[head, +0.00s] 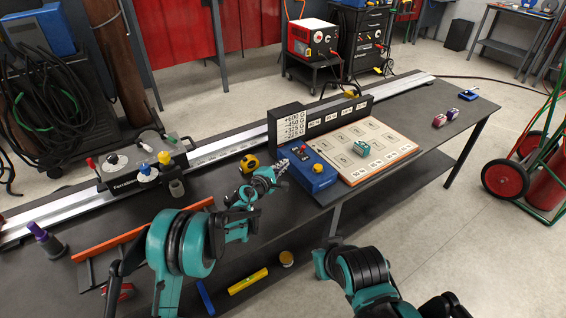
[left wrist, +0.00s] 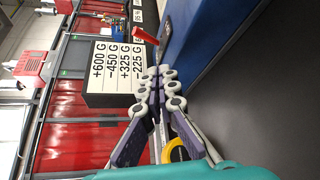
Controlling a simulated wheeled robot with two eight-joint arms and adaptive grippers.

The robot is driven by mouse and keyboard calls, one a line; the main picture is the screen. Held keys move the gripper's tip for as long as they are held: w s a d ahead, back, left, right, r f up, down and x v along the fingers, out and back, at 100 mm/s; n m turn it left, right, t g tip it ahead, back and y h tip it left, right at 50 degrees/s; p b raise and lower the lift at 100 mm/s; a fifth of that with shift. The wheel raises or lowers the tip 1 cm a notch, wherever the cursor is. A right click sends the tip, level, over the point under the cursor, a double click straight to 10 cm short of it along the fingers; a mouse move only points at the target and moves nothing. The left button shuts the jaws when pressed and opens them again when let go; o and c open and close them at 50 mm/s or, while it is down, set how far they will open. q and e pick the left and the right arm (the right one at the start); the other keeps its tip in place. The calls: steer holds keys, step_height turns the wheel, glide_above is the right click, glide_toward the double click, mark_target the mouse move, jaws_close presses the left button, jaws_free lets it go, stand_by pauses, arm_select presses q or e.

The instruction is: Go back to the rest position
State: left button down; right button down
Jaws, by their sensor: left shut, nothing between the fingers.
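My left gripper (head: 279,166) is over the dark workbench (head: 225,185), with its fingers together and nothing between them. Its fingertips point toward the blue control box (head: 312,180), which has a red lever and a yellow button, and are just left of it in the head view. In the left wrist view the closed fingers (left wrist: 158,78) lie beside the blue box (left wrist: 190,50) and its red lever. I cannot tell whether they touch it. Part of my right arm shows low in the head view, but its gripper is not visible.
A yellow tape measure (head: 249,164) sits near my left gripper. An orange bar (head: 145,231) lies front left.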

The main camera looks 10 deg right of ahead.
arm_select(q)
steer(key=shift+s+a, duration=0.15)
steer(key=shift+s, duration=0.05)
steer(key=shift+f, duration=0.1)
steer(key=shift+w, duration=0.1)
